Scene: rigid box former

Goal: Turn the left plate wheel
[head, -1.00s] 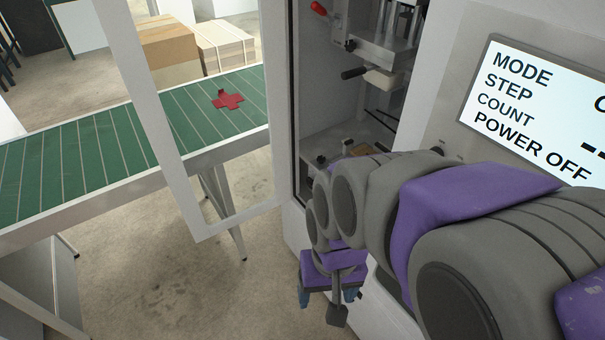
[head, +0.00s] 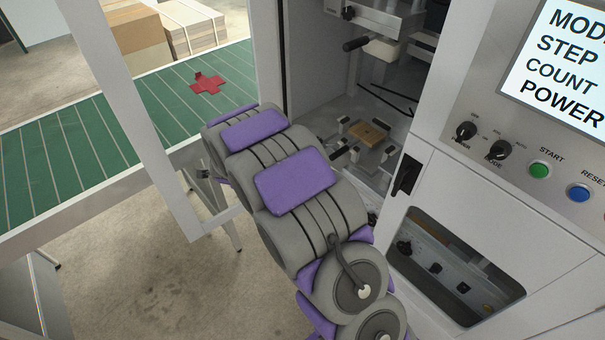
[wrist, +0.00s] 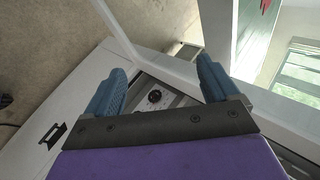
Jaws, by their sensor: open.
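My gripper shows in the wrist view (wrist: 164,70), with two blue fingers spread apart and nothing between them. Beyond the fingers, a round black knob or wheel (wrist: 154,97) sits on a grey metal part inside the machine, apart from the fingers. I cannot tell for sure whether it is the left plate wheel. In the head view, the machine's work area holds a brown block (head: 368,133) between metal holders, with a black handle (head: 345,152) at its left. My arm hides the area lower left of it, and my gripper cannot be made out there.
A white door frame (head: 150,130) stands open at the left. Behind it is a green conveyor (head: 60,180) bearing a red cross-shaped piece (head: 208,83). The control panel with a green start button (head: 540,169) is at the right, above a cabinet opening (head: 440,265) with several knobs.

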